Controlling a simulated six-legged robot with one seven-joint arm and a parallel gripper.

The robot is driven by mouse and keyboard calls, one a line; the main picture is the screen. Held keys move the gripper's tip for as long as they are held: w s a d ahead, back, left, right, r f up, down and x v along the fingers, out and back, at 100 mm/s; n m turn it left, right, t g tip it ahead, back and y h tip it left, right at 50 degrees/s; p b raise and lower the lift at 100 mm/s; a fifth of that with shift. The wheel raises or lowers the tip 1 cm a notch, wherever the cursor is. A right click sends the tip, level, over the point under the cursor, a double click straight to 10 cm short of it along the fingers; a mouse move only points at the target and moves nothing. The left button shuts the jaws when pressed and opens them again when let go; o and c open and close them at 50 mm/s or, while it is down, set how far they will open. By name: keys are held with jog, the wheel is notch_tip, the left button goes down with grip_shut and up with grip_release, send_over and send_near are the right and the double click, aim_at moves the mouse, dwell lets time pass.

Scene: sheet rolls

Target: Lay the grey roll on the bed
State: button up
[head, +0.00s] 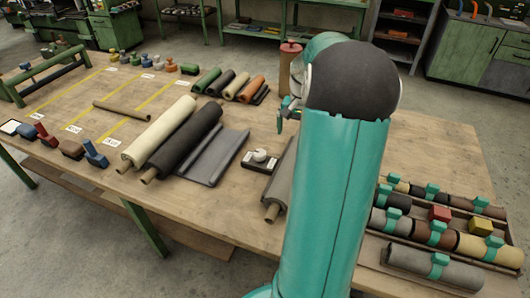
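A grey roll (280,183) with a brown core end lies on the wooden table, partly hidden behind my arm. Another grey roll (430,265) with a teal band lies at the front of the rack on the right. A dark grey sheet (212,157) with raised or curled long edges lies left of the first grey roll; I cannot tell whether it is the bed.
Cream (159,132) and black (183,141) rolls lie left of the grey sheet. Banded rolls fill the right rack (388,257). Yellow strips (152,97) mark the left tabletop. The front middle is bare.

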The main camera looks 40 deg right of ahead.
jog(key=w+a+r+n+t+h, duration=0.1)
jog(key=a+r+n, duration=0.3)
jog(key=a, duration=0.8)
jog(key=w+a+r+n+t+h, duration=0.1)
jog(key=w+a+r+n, duration=0.15)
jog(key=a+r, duration=0.65)
jog(key=s+a+n+t+y, duration=0.1)
jog(key=s+a+n, duration=0.2)
jog(key=a, duration=0.7)
jog(key=s+a+f+n+t+y, duration=0.1)
jog(key=s+a+n, duration=0.3)
jog(key=s+a, duration=0.4)
jog(key=shift+a+f+t, duration=0.3)
jog(key=shift+a+t, duration=0.5)
jog(key=shift+a, duration=0.4)
jog(key=shift+s, duration=0.1)
